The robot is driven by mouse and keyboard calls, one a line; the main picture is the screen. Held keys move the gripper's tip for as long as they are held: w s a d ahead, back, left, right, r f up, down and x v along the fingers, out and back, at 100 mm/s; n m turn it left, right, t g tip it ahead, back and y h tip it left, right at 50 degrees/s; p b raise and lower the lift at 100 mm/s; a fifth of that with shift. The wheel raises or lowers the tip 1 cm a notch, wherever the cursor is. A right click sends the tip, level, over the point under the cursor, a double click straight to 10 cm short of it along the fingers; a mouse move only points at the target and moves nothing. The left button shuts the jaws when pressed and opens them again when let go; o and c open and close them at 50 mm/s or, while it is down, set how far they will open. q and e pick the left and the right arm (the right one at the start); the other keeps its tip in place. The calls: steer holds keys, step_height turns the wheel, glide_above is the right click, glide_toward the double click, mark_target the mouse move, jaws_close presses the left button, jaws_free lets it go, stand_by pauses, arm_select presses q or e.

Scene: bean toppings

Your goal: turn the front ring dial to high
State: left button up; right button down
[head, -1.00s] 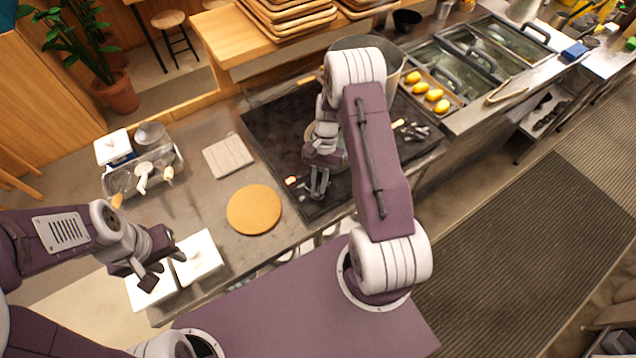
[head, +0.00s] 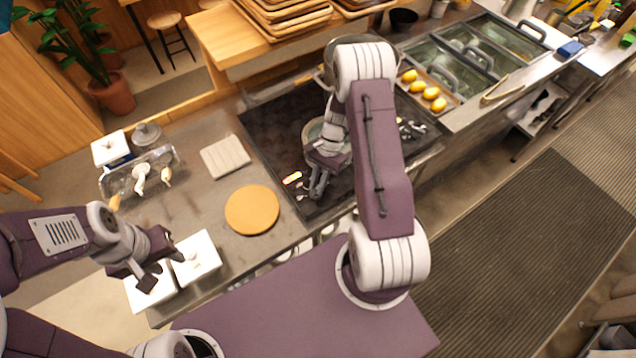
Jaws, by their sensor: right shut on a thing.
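The black cooktop (head: 268,128) is set into the counter in the middle of the head view. My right gripper (head: 316,192) reaches down at the cooktop's front edge, just right of the indicator. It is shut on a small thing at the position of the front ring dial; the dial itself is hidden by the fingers. My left gripper (head: 163,268) is open and empty, above the white lidded containers at the counter's front left.
A pot (head: 312,130) stands on the cooktop, partly hidden by my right arm. A round wooden board (head: 252,210) and a pale square mat (head: 225,156) lie to the left. A tray with yellow items (head: 440,104) is at right.

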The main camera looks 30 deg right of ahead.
steer(key=shift+a, duration=0.1)
steer(key=c, duration=1.4)
jaws_free()
steer(key=b+v, duration=0.2)
steer(key=v, duration=0.7)
